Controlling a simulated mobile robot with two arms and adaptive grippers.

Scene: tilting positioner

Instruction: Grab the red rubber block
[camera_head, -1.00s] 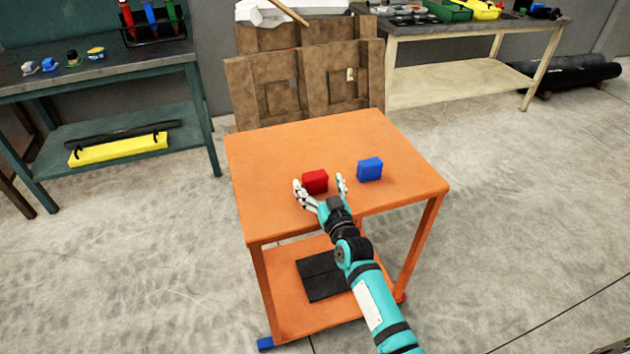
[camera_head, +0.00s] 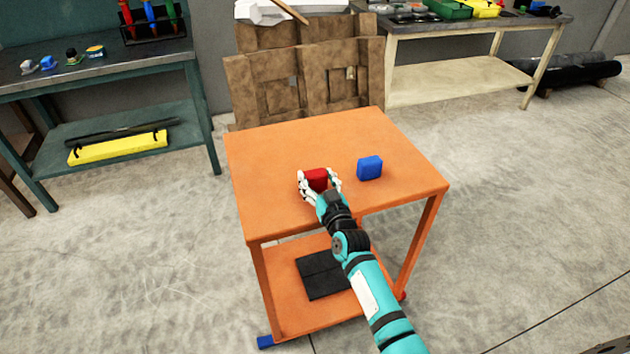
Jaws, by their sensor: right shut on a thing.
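The red rubber block (camera_head: 317,176) is on the top of the orange table (camera_head: 275,150), near its middle. My right gripper (camera_head: 319,184) reaches in from the front and is shut on the red block, with one finger on its left side and one on its right. The lower front of the block is partly hidden by the gripper. I cannot tell whether the block is lifted off the table. My left gripper is not in view.
A blue block (camera_head: 369,168) stands on the table to the right of the red one, apart from the gripper. The rest of the tabletop is clear. A wooden crate (camera_head: 305,85) stands behind the table. Workbenches stand at the back left (camera_head: 120,75) and back right (camera_head: 480,28).

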